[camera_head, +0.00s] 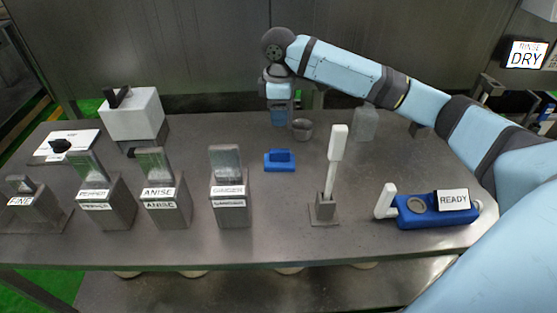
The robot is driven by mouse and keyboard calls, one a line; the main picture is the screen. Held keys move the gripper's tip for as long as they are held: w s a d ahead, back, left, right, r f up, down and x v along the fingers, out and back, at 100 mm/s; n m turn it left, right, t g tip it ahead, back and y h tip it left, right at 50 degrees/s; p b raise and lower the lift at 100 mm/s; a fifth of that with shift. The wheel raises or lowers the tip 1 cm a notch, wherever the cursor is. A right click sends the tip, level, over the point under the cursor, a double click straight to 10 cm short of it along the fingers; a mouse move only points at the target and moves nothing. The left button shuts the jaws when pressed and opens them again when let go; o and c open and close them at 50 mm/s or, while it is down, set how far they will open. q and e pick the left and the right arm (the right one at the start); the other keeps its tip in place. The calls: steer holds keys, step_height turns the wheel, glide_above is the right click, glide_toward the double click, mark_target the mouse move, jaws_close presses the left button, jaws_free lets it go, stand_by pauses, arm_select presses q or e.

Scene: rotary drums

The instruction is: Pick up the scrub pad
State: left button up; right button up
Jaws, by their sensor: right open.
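A small blue block with a raised grip (280,160) lies flat near the middle of the steel table; it looks like the scrub pad, though it has no label. My right gripper (280,103) comes in from the right and points down beyond the blue block, near the table's back edge. It is open and apart from the block; its fingertips are small and hard to make out. My left gripper is not in view.
Labelled metal holders, including ANISE (166,205) and GINGER (230,195), stand at the front left. A white paddle (337,145) rises from a stand right of the blue block. A blue READY device (432,212) lies at the right. A grey cup (302,130) stands behind.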

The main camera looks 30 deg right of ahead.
mark_target(282, 150)
step_height(282, 150, down, 10)
steer(key=shift+w+d+r+b, duration=0.1)
steer(key=shift+w+d+b, duration=0.05)
steer(key=shift+b, duration=0.45)
steer(key=f, duration=0.5)
steer(key=shift+s+d+f+b, duration=0.1)
steer(key=shift+s+d+b, duration=0.15)
steer(key=shift+d+b, duration=0.1)
jaws_close()
